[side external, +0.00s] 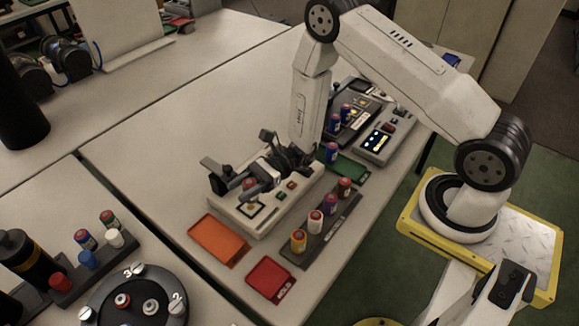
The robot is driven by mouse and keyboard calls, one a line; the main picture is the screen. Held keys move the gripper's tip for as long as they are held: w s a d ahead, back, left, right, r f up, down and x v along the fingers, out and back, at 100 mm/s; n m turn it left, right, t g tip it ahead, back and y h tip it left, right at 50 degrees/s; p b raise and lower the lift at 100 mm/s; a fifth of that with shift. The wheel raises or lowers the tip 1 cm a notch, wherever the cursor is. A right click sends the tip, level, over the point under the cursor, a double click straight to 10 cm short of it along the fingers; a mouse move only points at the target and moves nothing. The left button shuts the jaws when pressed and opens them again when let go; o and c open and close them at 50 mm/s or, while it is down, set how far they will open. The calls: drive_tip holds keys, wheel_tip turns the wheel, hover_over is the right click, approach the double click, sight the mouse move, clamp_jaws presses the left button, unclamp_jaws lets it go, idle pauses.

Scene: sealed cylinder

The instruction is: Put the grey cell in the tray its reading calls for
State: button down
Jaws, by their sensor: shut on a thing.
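My gripper (256,181) is low over the white tester box (232,213), its jaws shut on a small cell (249,184). The cell shows a reddish top; its body is mostly hidden by the fingers, so I cannot tell whether it is grey or whether it touches the box. I cannot make out a reading on the box. An orange tray (219,241) and a red tray (270,279) lie in front of the box, both empty. A green tray (349,168) lies behind it, to the right.
A dark rack (322,234) with several coloured cells stands right of the box. A blue cell (331,153) stands by the green tray. A lit-display device (384,139) is at the back right. A round numbered dial (135,303) is front left. The table left of the box is clear.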

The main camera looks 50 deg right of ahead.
drive_tip(key=shift+w+a+f, duration=0.15)
drive_tip(key=shift+w+f, duration=0.1)
drive_tip(key=shift+f, duration=1.45)
drive_tip(key=shift+f, duration=0.2)
drive_tip(key=shift+c, duration=1.2)
unclamp_jaws()
